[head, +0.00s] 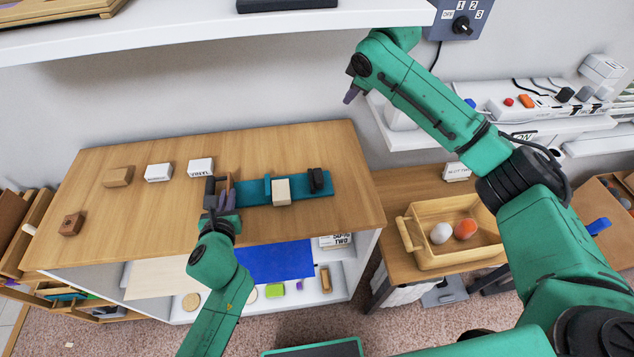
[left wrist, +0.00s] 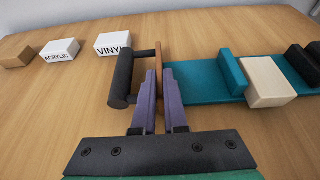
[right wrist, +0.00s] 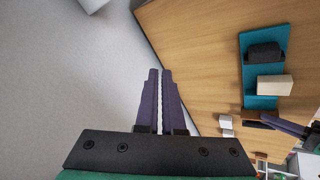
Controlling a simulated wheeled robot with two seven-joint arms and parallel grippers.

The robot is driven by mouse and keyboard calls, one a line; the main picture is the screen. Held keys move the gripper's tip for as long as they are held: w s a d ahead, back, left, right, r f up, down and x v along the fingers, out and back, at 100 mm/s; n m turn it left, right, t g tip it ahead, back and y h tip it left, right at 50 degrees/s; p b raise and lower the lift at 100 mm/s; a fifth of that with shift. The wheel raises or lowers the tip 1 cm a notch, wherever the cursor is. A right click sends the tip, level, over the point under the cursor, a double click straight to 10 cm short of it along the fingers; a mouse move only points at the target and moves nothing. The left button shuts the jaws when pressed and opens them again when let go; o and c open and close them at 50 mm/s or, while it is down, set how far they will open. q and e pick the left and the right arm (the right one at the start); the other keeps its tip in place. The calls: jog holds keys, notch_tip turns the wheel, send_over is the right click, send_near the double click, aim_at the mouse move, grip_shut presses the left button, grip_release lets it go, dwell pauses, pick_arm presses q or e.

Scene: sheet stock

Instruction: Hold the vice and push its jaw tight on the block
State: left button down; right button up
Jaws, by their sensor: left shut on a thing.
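The vice has a teal base (head: 300,191) lying on the wooden tabletop, with an upright teal jaw (head: 267,185) and a black jaw (head: 318,180) at its right end. The cream block (head: 281,194) sits between the jaws, close beside the teal one; bare base shows between block and black jaw. A brown plate (left wrist: 158,60) with a black bar handle (left wrist: 122,78) stands at the vice's left end. My left gripper (left wrist: 160,72) is shut on this brown plate. My right gripper (head: 350,97) is shut and empty, raised above and behind the vice, pointing down.
Labelled white blocks (head: 158,172) and brown blocks (head: 118,176) stand left on the tabletop. A wooden tray (head: 450,257) with two egg-like things is on a lower table at right. A white shelf (head: 230,32) overhangs the back.

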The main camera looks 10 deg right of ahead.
jog(key=s+a+f+n+g+h, duration=0.25)
jog(key=s+a+n+g, duration=0.3)
jog(key=s, duration=0.55)
send_near(327, 178)
jog(key=shift+s+d+f+n+g+y, duration=0.1)
jog(key=shift+s+d+n+g+y, duration=0.1)
jog(key=shift+d, duration=0.4)
jog(key=shift+s+d+n+g+y, duration=0.15)
jog(key=shift+s+d, duration=0.1)
jog(key=shift+d, duration=0.3)
grip_shut()
jog(key=shift+w+a, duration=0.75)
jog(key=shift+a, duration=0.1)
jog(key=shift+f, duration=2.55)
